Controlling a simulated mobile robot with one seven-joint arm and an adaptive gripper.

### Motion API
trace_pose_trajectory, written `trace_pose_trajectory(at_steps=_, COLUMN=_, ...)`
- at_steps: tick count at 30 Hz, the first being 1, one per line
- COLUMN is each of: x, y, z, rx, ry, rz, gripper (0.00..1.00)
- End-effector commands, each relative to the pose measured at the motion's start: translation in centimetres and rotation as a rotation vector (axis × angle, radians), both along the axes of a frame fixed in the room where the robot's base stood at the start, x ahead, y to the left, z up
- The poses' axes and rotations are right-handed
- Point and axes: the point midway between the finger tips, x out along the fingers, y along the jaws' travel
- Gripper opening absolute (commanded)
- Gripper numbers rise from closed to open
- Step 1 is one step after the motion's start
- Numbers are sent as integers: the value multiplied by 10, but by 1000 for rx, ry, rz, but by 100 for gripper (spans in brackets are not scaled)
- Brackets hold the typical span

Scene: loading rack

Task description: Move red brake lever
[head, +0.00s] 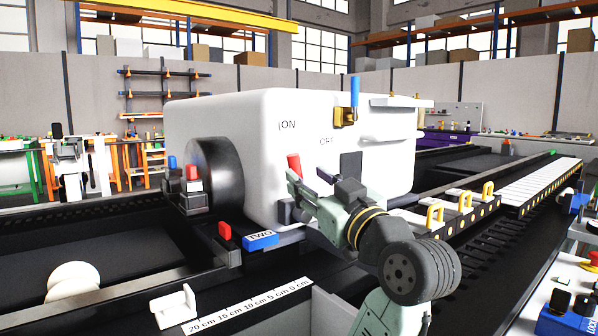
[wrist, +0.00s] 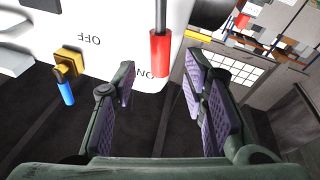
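The red brake lever (head: 294,165) has a red grip and stands by the front face of the white machine housing (head: 225,115), near the ON and OFF lettering. In the wrist view the red grip (wrist: 160,50) hangs from a grey rod, between the lines of my two fingers and near their tips. My gripper (head: 308,178) is open beside the lever in the head view. In the wrist view my gripper (wrist: 160,75) has its purple-padded fingers wide apart, with nothing held. I see no contact with the grip; the lever's base is hidden in the head view.
A blue-handled lever (head: 354,92) on a yellow mount sits on the housing, up and right. Red and blue handles (head: 192,172) stand by the black wheel (head: 215,175). A small red lever (head: 225,231) is beside the blue TWO label (head: 261,241). Dark rails run around the housing.

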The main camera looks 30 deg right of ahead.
Motion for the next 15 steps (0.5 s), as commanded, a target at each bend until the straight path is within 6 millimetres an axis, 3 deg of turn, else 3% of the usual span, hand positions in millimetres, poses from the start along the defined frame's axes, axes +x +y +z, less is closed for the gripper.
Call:
trace_pose_trajectory(at_steps=6, x=-41, y=3, z=-9, rx=0, ry=-1, rz=-3, gripper=40)
trace_pose_trajectory(at_steps=15, x=-57, y=5, z=-13, rx=0, ry=0, rz=1, gripper=40)
